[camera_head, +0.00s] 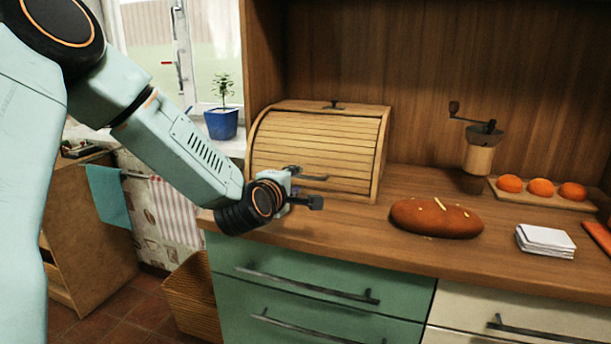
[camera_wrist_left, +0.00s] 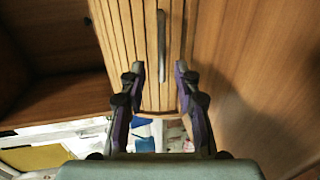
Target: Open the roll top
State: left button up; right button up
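The wooden bread box with its slatted roll top (camera_head: 320,140) stands on the counter, and the slats cover its curved front down to near the bottom, so it is shut. My left gripper (camera_head: 304,187) is at the lower front of the box. In the left wrist view the gripper (camera_wrist_left: 159,70) is open with nothing between its fingers. The slats (camera_wrist_left: 128,35) and a metal bar handle (camera_wrist_left: 161,45) lie ahead of it. The handle is in line with the gap between the fingertips, apparently just beyond them. My right gripper is not in view.
A brown loaf (camera_head: 436,217) and a stack of white napkins (camera_head: 545,240) lie right of the box. A coffee grinder (camera_head: 481,150) and a board with orange fruits (camera_head: 541,187) stand farther back. A blue plant pot (camera_head: 221,124) is by the window. Counter in front of the loaf is clear.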

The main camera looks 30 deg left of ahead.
aim_at(305, 178)
pick_arm(q)
jog(key=x, duration=0.1)
jog(key=b+x, duration=0.1)
jog(key=x, duration=0.3)
jog(key=shift+w+d+f, duration=0.15)
jog(key=shift+d+f, duration=0.1)
jog(key=shift+f, duration=0.1)
jog(key=shift+w+a+b, duration=0.3)
jog(key=shift+w+b, duration=0.1)
jog(key=shift+w, duration=0.55)
jog(key=shift+w+f, duration=0.15)
jog(key=shift+w, duration=0.05)
jog(key=shift+s+r, duration=0.2)
jog(key=shift+c, duration=1.4)
jog(key=shift+w+f, duration=0.1)
jog(key=shift+f, duration=0.05)
grip_shut()
